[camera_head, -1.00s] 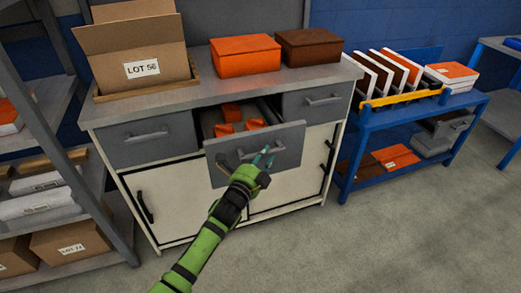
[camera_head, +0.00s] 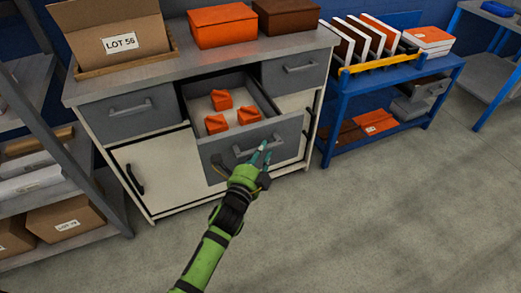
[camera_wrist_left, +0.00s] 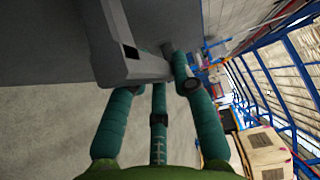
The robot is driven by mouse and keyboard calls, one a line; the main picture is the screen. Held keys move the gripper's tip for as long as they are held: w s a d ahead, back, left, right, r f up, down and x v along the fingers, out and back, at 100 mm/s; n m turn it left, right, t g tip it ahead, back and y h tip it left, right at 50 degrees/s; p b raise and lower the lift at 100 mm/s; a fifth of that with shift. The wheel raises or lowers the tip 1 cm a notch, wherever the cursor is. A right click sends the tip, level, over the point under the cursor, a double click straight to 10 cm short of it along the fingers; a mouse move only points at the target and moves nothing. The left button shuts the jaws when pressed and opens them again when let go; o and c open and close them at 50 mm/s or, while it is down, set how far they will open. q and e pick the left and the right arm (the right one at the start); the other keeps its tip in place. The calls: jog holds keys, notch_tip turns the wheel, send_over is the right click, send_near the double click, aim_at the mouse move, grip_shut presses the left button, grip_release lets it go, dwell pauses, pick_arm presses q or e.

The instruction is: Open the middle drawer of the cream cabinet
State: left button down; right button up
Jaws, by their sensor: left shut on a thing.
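The cream cabinet (camera_head: 160,172) has a grey top and a row of grey drawers. Its middle drawer (camera_head: 217,158) is pulled well out, with several orange pieces (camera_head: 246,116) inside. My left gripper (camera_head: 262,158) is at the drawer's front, shut on its bar handle (camera_head: 245,149). In the left wrist view the teal fingers (camera_wrist_left: 165,75) close around the grey handle (camera_wrist_left: 125,65). The left drawer (camera_head: 130,112) and right drawer (camera_head: 297,67) are shut. My right gripper is in no view.
An open cardboard box (camera_head: 110,35), an orange box (camera_head: 222,27) and a brown box (camera_head: 286,16) stand on the cabinet top. A blue cart (camera_head: 385,85) is at the right, a grey shelf rack (camera_head: 85,165) at the left. The floor (camera_head: 400,210) in front is clear.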

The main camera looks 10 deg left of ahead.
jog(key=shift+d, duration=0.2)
pick_arm(q)
jog(key=c, duration=1.3)
grip_release()
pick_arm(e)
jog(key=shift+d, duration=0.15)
pick_arm(q)
jog(key=shift+s, duration=0.1)
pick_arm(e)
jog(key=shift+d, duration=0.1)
pick_arm(q)
jog(key=s, duration=0.4)
jog(key=s+a, duration=0.1)
jog(key=s, duration=0.2)
jog(key=s+a, duration=0.1)
jog(key=s, duration=0.3)
jog(key=shift+s+a, duration=0.15)
jog(key=shift+s, duration=0.2)
